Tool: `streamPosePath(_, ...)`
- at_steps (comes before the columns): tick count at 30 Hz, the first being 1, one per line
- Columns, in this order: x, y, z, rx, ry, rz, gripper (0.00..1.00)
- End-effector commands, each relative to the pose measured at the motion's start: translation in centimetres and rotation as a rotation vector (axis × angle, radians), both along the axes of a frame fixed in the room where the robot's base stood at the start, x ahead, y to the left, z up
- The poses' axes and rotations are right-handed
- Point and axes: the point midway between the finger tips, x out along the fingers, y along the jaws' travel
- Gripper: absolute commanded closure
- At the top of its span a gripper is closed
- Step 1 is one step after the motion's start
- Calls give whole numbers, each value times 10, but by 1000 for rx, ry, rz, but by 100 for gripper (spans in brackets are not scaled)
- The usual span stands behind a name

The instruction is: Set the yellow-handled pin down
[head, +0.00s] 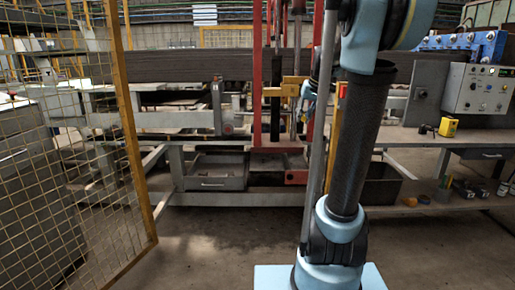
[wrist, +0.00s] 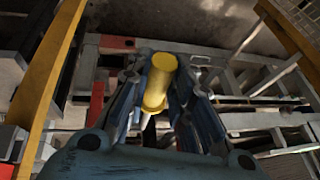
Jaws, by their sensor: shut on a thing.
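The yellow-handled pin (wrist: 158,82) is in the middle of the wrist view. Its yellow handle is a thick cylinder lying lengthwise between the dark fingers of my gripper (wrist: 157,92), which is shut on it. A short pale piece shows below the handle's near end; the rest of the pin is hidden by the fingers and gripper body. In the head view my arm covers much of the area by the red frame, and I cannot clearly make out the gripper or the pin there.
A red upright frame (head: 257,75) and a grey machine bench (head: 165,120) stand ahead. A yellow mesh fence panel (head: 70,150) is at left. A worktop (head: 420,137) at right holds a control box (head: 480,90) and a small yellow object (head: 448,127). The floor (head: 215,245) in front is clear.

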Motion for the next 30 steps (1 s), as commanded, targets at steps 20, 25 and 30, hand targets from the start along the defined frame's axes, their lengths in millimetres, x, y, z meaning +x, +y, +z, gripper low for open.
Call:
streamPosePath(20, 93, -1, -159, 0, -1, 31, 100)
streamPosePath(25, 106, 1, -202, 0, 0, 38, 100)
streamPosePath(30, 115, 2, -245, 0, -1, 45, 100)
